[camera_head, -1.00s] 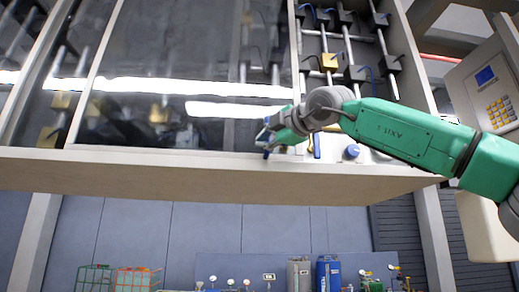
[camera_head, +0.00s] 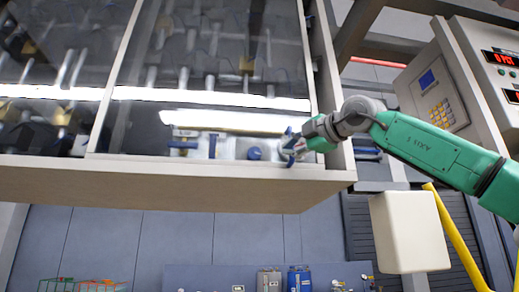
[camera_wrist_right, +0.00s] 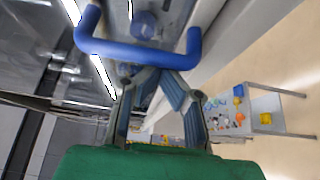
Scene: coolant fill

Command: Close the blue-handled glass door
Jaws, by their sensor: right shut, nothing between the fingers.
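The glass door (camera_head: 215,75) is a framed, reflective pane on the cabinet front. It spans the right part of the cabinet, with its right edge close to the cabinet's right side post. The blue handle (camera_wrist_right: 137,52) is a U-shaped bar in the right wrist view; in the head view it is small and partly covered by my gripper. My right gripper (camera_head: 294,147) is at the door's lower right corner, beside the handle. Its fingers (camera_wrist_right: 160,78) are shut and empty, with tips close to the handle bar; I cannot tell whether they touch it. My left gripper is out of view.
Pipes and valves show behind the glass, with a blue knob (camera_head: 255,153) low inside. A keypad panel (camera_head: 436,93) stands right of the cabinet. A white box (camera_head: 409,232) and a yellow pipe (camera_head: 458,240) are below it. A small table (camera_wrist_right: 250,110) shows in the wrist view.

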